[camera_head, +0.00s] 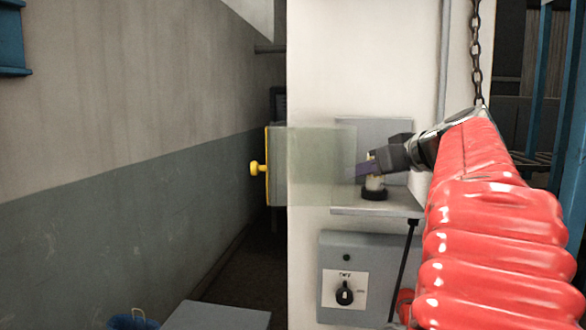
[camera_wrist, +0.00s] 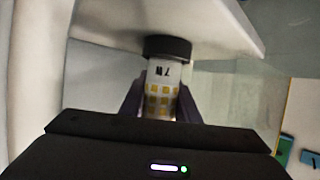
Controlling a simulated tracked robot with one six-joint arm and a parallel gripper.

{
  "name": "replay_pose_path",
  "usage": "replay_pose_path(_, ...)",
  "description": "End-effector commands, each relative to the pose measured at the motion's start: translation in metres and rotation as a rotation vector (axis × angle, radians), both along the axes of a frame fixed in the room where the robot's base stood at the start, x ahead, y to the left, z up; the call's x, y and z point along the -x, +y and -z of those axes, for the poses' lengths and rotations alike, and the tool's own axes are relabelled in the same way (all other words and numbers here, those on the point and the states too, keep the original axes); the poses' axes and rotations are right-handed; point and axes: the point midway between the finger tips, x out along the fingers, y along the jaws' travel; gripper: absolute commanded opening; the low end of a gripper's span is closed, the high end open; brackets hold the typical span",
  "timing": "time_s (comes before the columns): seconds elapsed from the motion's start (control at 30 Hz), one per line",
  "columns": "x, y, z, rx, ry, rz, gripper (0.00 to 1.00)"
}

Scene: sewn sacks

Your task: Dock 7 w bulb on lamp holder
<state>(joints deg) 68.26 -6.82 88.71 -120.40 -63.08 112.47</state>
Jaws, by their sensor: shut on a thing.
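The 7 W bulb (camera_wrist: 161,90) is a pale cylinder with yellow squares and an upside-down "7W" mark in the wrist view. My gripper (camera_wrist: 160,105) is shut on it, one dark purple finger on each side. The bulb's far end meets the round black lamp holder (camera_wrist: 167,47) on the white shelf. In the head view my gripper (camera_head: 368,171) reaches in from the right, holding the bulb (camera_head: 375,182) upright over the black lamp holder (camera_head: 374,194). Whether the bulb is fully seated cannot be told.
A see-through panel (camera_head: 315,160) with a yellow handle (camera_head: 256,168) stands out left of the holder, partly in front of my fingers. The grey shelf (camera_head: 350,211) carries the holder. Below is a switch box (camera_head: 345,290) marked OFF. A chain (camera_head: 477,60) hangs at right.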

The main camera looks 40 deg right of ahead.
Motion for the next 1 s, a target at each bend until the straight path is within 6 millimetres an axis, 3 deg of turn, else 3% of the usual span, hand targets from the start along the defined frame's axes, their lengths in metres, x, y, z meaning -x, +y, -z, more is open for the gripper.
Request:
replay_pose_path(0.13,0.000,0.000,0.000,0.000,0.000,0.000,0.36)
replay_pose_path(0.47,0.002,0.000,-0.001,0.000,0.000,0.000,0.36)
replay_pose_path(1.0,0.029,0.006,-0.012,0.001,-0.001,0.001,0.36)
